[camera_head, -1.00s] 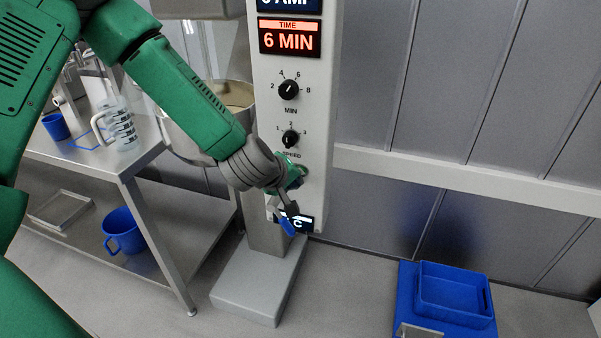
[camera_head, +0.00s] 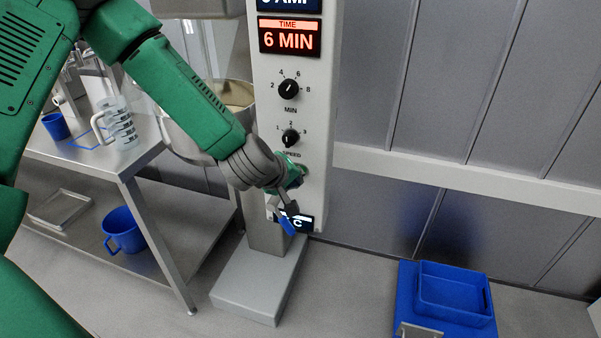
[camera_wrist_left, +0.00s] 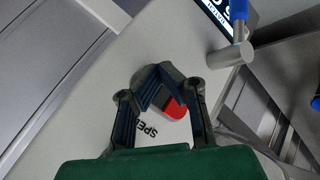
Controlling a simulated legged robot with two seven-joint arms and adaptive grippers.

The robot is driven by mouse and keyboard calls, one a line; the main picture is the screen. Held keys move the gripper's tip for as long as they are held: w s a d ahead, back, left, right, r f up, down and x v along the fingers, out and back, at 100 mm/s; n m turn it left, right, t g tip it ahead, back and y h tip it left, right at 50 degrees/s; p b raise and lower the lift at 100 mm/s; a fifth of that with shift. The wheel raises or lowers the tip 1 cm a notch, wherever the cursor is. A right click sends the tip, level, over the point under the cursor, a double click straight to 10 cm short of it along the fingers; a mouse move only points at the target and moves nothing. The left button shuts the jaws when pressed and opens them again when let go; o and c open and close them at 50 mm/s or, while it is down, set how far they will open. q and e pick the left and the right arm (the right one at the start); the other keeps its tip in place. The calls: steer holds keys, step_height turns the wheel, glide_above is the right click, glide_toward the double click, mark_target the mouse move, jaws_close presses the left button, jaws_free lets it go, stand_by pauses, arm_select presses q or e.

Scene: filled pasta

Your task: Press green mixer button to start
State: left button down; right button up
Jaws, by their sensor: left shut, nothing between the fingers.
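The mixer's light grey control panel (camera_head: 322,110) stands upright in the middle of the head view. My left gripper (camera_head: 299,172) is at the panel's lower part, just below the speed knob (camera_head: 290,138), and hides much of that area. In the left wrist view my left gripper (camera_wrist_left: 165,85) is shut and empty, close to the panel face. A red piece (camera_wrist_left: 175,109) and part of the speed label (camera_wrist_left: 149,131) show between its fingers. I cannot clearly make out the green button, or tell whether a fingertip touches it. My right gripper is not in view.
A lever with a blue grip (camera_head: 287,225) hangs under my gripper, by a small display (camera_head: 303,222). The time display (camera_head: 289,39) reads 6 MIN. A steel table (camera_head: 130,165) with a measuring jug (camera_head: 122,128) stands left. A blue crate (camera_head: 455,290) lies on the floor right.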

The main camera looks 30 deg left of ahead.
arm_select(q)
steer(key=shift+w, duration=0.15)
steer(key=shift+w+a+r, duration=0.1)
steer(key=shift+w, duration=0.1)
